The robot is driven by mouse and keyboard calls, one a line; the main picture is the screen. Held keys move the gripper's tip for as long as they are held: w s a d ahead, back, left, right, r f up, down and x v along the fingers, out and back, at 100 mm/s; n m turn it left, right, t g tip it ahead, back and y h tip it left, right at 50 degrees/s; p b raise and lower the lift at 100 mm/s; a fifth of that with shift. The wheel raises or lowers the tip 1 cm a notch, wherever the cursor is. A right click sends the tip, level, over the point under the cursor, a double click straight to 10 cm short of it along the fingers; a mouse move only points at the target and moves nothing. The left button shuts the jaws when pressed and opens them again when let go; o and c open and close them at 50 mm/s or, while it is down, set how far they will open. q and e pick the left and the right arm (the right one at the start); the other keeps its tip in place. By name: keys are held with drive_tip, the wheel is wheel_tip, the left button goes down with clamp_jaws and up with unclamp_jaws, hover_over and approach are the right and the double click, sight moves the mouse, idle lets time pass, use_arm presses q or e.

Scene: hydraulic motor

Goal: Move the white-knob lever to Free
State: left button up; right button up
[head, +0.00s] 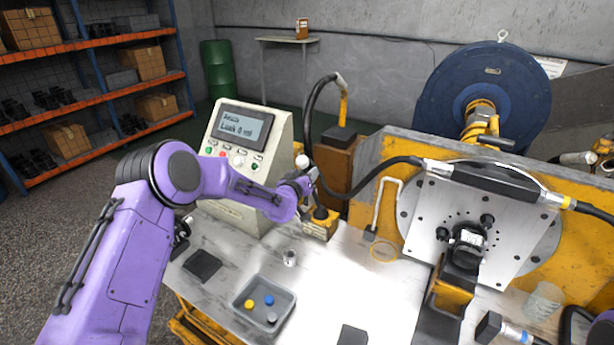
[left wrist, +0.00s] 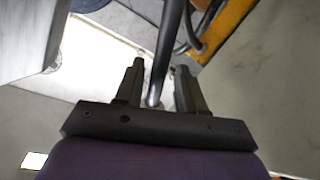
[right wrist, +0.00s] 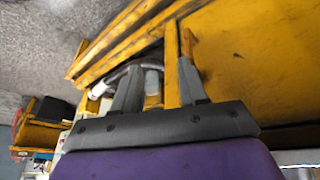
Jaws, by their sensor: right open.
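The white knob (head: 302,161) of the lever shows just above my left gripper (head: 306,184) in the head view. A small yellow base (head: 320,224) stands below it on the bench, beside the control console; the gripper hides most of the lever between. In the left wrist view a dark rod (left wrist: 170,45), apparently the lever's shaft, passes between the two fingers of my left gripper (left wrist: 160,70). The fingers stand apart, with a gap on each side of the rod. My right gripper (right wrist: 160,70) is open and empty in the right wrist view, near yellow framework.
A grey tray (head: 240,304) holds coloured caps. A metal plate (head: 425,215) with a motor fitting stands right, hoses crossing above. The bench middle (head: 340,290) is mostly clear.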

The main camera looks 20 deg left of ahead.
use_arm(q)
drive_tip(key=shift+s+d, duration=0.1)
drive_tip(key=s+r+b, duration=0.1)
drive_tip(key=s, duration=0.9)
drive_tip(key=shift+d+r, duration=0.2)
drive_tip(key=shift+s, duration=0.1)
